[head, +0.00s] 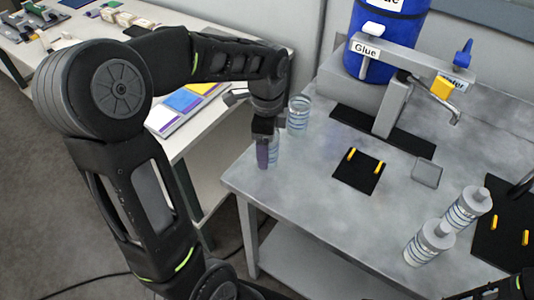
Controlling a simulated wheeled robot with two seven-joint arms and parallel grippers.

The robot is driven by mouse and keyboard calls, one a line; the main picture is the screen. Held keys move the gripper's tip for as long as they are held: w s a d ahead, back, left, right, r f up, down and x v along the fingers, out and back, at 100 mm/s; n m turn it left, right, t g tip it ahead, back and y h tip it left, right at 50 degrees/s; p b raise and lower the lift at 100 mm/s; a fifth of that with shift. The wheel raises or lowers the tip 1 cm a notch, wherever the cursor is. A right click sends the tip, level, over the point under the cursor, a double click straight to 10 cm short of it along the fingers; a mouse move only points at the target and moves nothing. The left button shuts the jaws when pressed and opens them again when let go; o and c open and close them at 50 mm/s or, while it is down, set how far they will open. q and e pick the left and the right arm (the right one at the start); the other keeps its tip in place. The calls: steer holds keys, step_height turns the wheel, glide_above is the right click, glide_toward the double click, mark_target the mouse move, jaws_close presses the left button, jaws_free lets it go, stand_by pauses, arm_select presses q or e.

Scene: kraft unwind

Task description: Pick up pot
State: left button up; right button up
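An open clear pot (275,149) with blue bands stands near the left edge of the grey metal table (310,205). My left gripper (264,153) points down right at this pot, and a dark finger covers its left part. Whether the fingers are closed on the pot is hidden. A second open banded pot (299,115) stands just behind it. Two banded pots with grey lids, a nearer one (430,244) and a farther one (467,209), stand at the front right. My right gripper is out of view; only a bit of that arm shows at the bottom right.
A grey dispenser (393,100) labelled Glue, with a blue drum (386,40), stands at the back. A black mat (359,171) with yellow pegs and a small grey square (426,172) lie mid-table. Another pegged black mat (505,240) lies right. A white bench (215,125) is left.

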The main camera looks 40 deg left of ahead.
arm_select(q)
steer(key=shift+c, duration=0.5)
steer(key=c, duration=1.4)
steer(key=shift+r, duration=0.15)
steer(key=shift+c, duration=0.2)
step_height(320, 180, up, 10)
steer(key=shift+b, duration=0.45)
